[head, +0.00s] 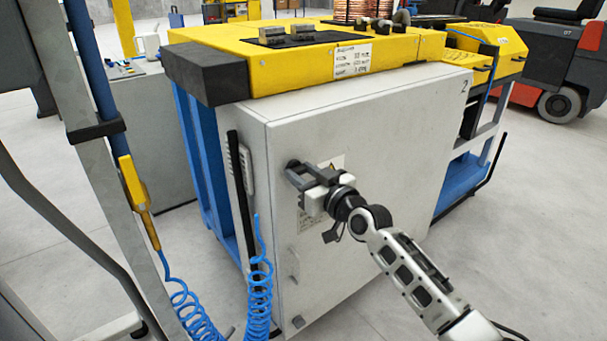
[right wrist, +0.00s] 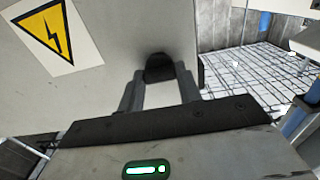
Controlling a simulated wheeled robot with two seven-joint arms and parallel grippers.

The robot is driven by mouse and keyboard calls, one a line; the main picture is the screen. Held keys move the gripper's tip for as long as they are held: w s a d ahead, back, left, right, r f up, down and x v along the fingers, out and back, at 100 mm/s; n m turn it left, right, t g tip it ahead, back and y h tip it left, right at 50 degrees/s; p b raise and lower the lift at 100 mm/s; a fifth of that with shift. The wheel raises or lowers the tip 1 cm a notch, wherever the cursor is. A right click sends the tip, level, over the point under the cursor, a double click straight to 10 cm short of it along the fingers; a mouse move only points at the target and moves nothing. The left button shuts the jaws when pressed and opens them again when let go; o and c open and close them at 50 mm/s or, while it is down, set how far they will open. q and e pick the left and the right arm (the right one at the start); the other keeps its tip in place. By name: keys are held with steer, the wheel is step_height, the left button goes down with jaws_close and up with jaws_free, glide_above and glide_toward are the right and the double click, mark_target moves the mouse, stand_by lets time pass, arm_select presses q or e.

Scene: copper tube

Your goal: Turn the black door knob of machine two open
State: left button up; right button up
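Machine two is the yellow-topped machine with a light grey cabinet door (head: 370,150) marked "2". The black door knob (head: 292,163) sits near the upper left of that door, partly hidden by my right gripper (head: 300,174). In the right wrist view the knob (right wrist: 159,68) lies between the two fingertips of my right gripper (right wrist: 160,76). The fingers stand at its two sides with no clear gap, so they look shut on it. The door looks closed. My left gripper is not in view.
A grey post with a yellow air tool (head: 138,195) and blue coiled hoses (head: 258,290) stands left of the door. A black bar handle (head: 243,200) runs along the cabinet's left edge. A red forklift (head: 560,65) is at the back right.

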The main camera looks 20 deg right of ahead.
steer(key=shift+m, duration=0.3)
steer(key=m, duration=0.8)
steer(key=shift+m+p, duration=0.4)
steer(key=m, duration=0.4)
steer(key=shift+p, duration=0.3)
steer(key=shift+d+m+p, duration=0.1)
steer(key=shift+m+p, duration=0.25)
steer(key=shift+m, duration=1.85)
steer(key=o, duration=1)
